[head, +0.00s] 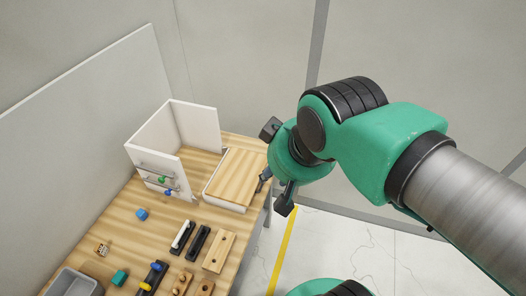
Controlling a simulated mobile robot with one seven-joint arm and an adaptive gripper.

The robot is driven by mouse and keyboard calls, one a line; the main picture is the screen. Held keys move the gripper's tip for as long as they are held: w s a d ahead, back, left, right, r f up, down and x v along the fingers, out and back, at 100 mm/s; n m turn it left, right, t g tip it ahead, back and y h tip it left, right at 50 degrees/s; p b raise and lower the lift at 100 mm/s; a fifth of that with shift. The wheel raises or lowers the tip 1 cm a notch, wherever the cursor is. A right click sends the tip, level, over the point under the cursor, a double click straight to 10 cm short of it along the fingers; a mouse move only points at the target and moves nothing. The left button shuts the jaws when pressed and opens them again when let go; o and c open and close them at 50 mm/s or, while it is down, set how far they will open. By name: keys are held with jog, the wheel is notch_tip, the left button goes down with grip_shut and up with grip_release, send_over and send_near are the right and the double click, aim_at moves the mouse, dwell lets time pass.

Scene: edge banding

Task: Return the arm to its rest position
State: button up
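My green and grey arm reaches in from the right edge. Its end is beside the right edge of the wooden worktable (120,225). My gripper (264,180) is mostly hidden behind the green wrist. Only small dark parts of it show, close to the right side of a white box with a wooden top (238,178). I cannot tell whether it touches that box, or whether its fingers are open or shut.
A white open cabinet (150,158) with small green and blue pieces at its front stands at the back. Blue (141,214) and teal (119,278) blocks, dark holders, drilled wooden blocks (219,252) and a grey bin (73,284) lie nearer. Floor right of the table is clear.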

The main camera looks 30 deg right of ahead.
notch_tip(320, 180, down, 16)
jog(key=b, duration=1.6)
jog(key=shift+f, duration=0.25)
